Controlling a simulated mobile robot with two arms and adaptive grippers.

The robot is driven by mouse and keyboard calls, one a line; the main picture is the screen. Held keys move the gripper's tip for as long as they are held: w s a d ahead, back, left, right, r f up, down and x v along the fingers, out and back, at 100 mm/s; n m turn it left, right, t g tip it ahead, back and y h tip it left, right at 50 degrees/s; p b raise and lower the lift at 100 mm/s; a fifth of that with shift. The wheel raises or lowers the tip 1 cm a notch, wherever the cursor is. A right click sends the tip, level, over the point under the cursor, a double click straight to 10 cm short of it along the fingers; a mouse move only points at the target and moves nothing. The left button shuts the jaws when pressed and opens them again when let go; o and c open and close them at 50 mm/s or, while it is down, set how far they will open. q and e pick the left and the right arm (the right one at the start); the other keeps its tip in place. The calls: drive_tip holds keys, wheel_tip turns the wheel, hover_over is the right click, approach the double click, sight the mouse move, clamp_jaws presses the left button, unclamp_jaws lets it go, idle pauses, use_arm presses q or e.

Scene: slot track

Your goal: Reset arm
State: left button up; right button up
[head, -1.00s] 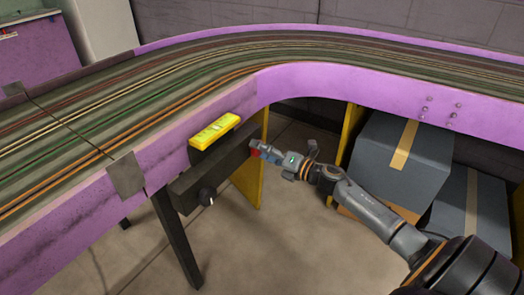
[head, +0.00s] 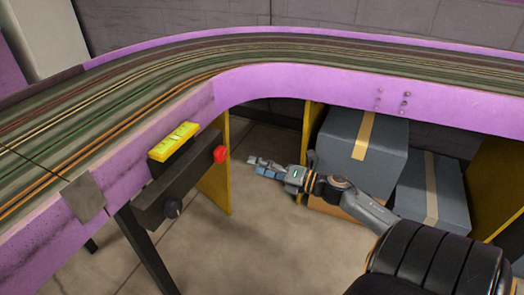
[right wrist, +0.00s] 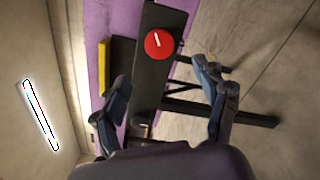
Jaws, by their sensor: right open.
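My right gripper (head: 262,167) is open and empty in the head view, to the right of the slot track's control bar and apart from it. Its fingers also show spread in the right wrist view (right wrist: 165,105). A red knob (head: 220,154) sits on the right end of the dark control bar (head: 165,190). In the right wrist view the red knob (right wrist: 159,43) is round with a pale mark, beyond the open fingers. A black knob (head: 173,208) is on the bar's front. My left gripper is not in view.
The purple-sided slot track (head: 300,85) curves above. A yellow box (head: 174,141) sits above the bar. Grey boxes (head: 350,150) with tape are stacked under the track at right, near my right arm. Yellow supports (head: 217,185) stand below. The floor in front is clear.

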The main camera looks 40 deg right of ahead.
drive_tip(key=shift+s+d, duration=0.15)
drive_tip(key=shift+s, duration=0.25)
idle(0.3)
